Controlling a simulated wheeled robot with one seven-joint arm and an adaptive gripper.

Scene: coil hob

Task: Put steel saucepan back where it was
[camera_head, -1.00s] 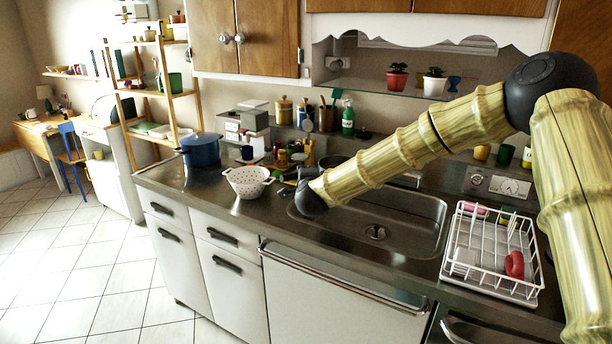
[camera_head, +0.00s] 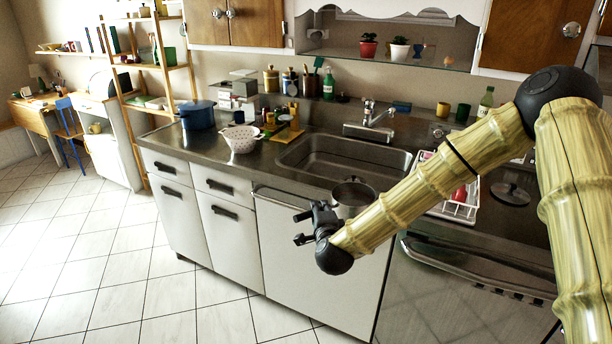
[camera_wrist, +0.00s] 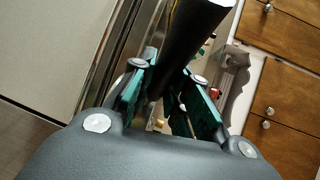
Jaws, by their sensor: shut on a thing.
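The steel saucepan (camera_head: 352,198) is in the head view, in front of the counter's front edge below the sink, roughly upright with its dark inside showing. My gripper (camera_head: 318,214) is at its left side, shut on its handle. In the wrist view the black handle (camera_wrist: 192,40) runs between the two green-padded fingers of my gripper (camera_wrist: 172,88). The pan's body is not clear in the wrist view. A round dark hob plate (camera_head: 510,192) shows on the worktop to the right, partly beside my arm.
The sink (camera_head: 335,160) lies behind the pan, with a tap at its back. A white dish rack (camera_head: 458,208) is partly hidden by my arm. A white colander (camera_head: 240,138) and a blue pot (camera_head: 197,115) stand on the left counter. The floor in front is clear.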

